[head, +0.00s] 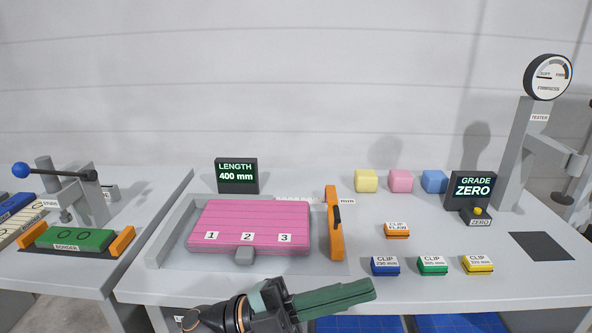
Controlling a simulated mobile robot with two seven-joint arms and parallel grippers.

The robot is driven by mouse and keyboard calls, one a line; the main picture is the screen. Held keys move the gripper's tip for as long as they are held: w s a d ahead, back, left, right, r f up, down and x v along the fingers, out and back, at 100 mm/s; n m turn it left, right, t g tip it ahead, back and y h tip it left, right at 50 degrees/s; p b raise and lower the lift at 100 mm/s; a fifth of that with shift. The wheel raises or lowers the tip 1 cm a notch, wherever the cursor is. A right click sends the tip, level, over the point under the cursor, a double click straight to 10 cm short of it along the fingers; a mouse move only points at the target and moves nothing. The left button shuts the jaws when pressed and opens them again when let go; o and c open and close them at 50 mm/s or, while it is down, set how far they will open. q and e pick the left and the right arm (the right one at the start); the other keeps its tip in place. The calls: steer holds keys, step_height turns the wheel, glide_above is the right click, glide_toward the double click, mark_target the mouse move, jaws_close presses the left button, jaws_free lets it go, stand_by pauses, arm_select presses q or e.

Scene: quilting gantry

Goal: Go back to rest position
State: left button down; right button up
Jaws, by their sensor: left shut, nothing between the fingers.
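My left gripper (372,288) is at the bottom middle of the head view, in front of the table's front edge. Its green fingers are together, point right and hold nothing. It is apart from the pink quilted block (250,217), which lies in the grey measuring tray (168,250) and is marked 1, 2 and 3. My right gripper is not in view.
An orange slider (335,235) stands at the tray's right. Several clips, including a green one (432,266), lie right of it. A firmness tester (530,150) stands far right.

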arm_select(q)
steer(key=w+a+f+n+t+y+p, duration=0.1)
steer(key=w+a+f+n+t+y, duration=0.3)
steer(key=a+f+n+t+y, duration=0.6)
steer(key=w+a+f+n+t+y+p, duration=0.3)
steer(key=f+n+t, duration=0.4)
steer(key=n, duration=0.6)
steer(key=s+a+f+n+g+y, duration=0.3)
steer(key=s+a+f, duration=0.2)
steer(key=s+f, duration=0.3)
steer(key=s+a+f+n+g+y, duration=0.3)
steer(key=s+f, duration=0.4)
steer(key=f, duration=0.6)
steer(key=shift+s+a+g+y+p, duration=0.45)
steer(key=shift+a+y, duration=0.35)
steer(key=shift+a, duration=0.4)
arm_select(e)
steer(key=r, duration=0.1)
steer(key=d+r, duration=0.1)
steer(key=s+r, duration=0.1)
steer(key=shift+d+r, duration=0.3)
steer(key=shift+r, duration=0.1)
arm_select(q)
steer(key=shift+w, duration=0.1)
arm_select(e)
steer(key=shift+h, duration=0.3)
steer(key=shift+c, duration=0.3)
